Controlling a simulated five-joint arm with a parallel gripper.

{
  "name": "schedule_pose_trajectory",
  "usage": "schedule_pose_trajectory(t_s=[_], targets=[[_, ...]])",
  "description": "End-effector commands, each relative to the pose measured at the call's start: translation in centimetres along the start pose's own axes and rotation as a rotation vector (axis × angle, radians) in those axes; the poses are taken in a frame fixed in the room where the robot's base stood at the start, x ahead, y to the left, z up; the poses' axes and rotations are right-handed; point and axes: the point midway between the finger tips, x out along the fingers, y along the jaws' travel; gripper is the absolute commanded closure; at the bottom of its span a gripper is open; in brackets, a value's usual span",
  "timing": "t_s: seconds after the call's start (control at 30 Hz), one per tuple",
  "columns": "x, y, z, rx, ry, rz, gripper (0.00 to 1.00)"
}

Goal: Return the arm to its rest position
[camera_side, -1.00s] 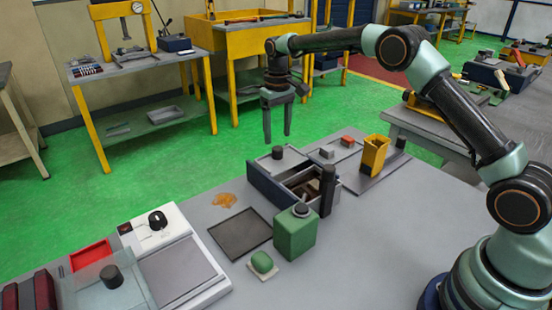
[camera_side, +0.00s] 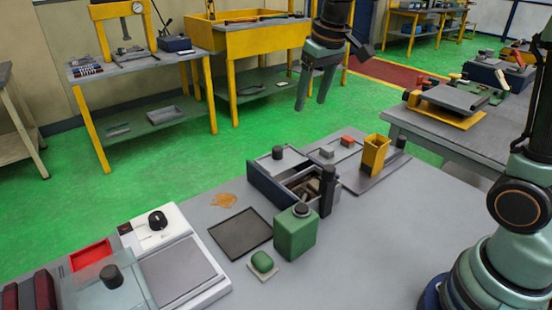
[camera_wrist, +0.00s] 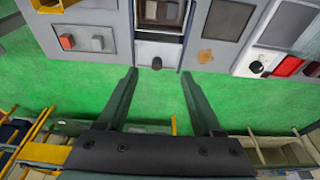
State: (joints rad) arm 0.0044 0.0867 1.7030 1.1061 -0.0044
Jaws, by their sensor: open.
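My gripper (camera_side: 314,104) hangs in the upper middle of the side view, beyond the far edge of the grey work table (camera_side: 370,237) and well above the green floor. Its two fingers are apart with nothing between them.
On the table stand an open drawer box (camera_side: 270,186), a green canister (camera_side: 295,234), a yellow bin (camera_side: 375,154), a dark mat (camera_side: 240,234) and a white device (camera_side: 175,260). A yellow workbench (camera_side: 245,42) stands behind. The space around my gripper looks clear.

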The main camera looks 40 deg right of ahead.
Motion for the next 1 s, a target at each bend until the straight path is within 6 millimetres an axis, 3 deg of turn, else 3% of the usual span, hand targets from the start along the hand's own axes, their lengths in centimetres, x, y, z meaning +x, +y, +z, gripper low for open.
schedule_pose_trajectory(t_s=[0.2,0.5,0.7,1.0], targets=[[-2.8,-0.1,5.5,0.000,0.093,0.000,0.32],[-2.9,-0.2,12.6,0.000,0.204,-0.001,0.32],[-2.1,-0.2,15.0,0.000,0.241,-0.001,0.32],[-1.9,-0.2,15.4,0.000,0.246,-0.001,0.32]])
